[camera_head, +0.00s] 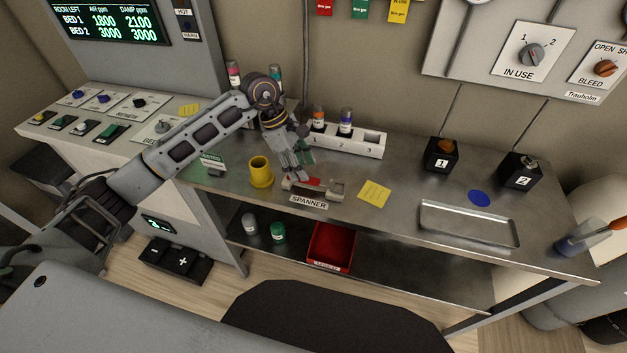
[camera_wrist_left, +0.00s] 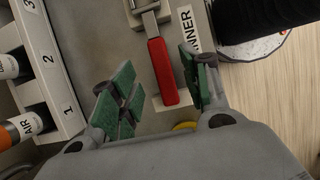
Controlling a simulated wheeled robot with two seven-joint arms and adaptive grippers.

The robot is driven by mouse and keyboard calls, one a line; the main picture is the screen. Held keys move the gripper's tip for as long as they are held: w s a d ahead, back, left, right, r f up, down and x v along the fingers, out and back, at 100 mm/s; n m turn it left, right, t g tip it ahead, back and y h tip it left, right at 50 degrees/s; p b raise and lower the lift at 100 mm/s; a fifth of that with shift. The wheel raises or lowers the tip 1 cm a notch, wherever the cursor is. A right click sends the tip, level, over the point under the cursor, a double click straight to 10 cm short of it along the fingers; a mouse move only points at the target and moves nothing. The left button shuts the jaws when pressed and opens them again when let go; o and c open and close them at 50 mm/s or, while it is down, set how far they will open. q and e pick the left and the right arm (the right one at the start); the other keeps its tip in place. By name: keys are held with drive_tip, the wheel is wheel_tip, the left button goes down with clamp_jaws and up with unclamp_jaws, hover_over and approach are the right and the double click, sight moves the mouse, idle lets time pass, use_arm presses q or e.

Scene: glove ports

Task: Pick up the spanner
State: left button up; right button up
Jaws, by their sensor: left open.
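The spanner (camera_head: 312,181) has a red handle and lies in a grey holder (camera_head: 337,190) on the steel bench, behind a label reading SPANNER (camera_head: 308,202). In the left wrist view, the spanner's red handle (camera_wrist_left: 162,70) shows between the fingers, with bare metal towards the holder (camera_wrist_left: 146,14). My left gripper (camera_head: 299,170) is just above the spanner; it also shows in the left wrist view (camera_wrist_left: 160,91). Its green-padded fingers are open, one on each side of the handle, with gaps visible. In the head view the fingers partly hide the spanner. My right gripper is not in view.
A yellow cup (camera_head: 260,173) stands close left of the gripper. A white numbered rack (camera_head: 357,143) with bottles is behind it. A yellow note (camera_head: 374,194) and an empty tray (camera_head: 466,225) lie to the right. A red bin (camera_head: 331,247) is on the lower shelf.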

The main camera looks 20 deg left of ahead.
sight(316, 182)
use_arm(q)
drive_tip(key=shift+x, duration=1)
drive_tip(key=shift+s+d+f, duration=0.1)
drive_tip(key=shift+d+f, duration=0.2)
drive_tip(key=shift+f, duration=0.3)
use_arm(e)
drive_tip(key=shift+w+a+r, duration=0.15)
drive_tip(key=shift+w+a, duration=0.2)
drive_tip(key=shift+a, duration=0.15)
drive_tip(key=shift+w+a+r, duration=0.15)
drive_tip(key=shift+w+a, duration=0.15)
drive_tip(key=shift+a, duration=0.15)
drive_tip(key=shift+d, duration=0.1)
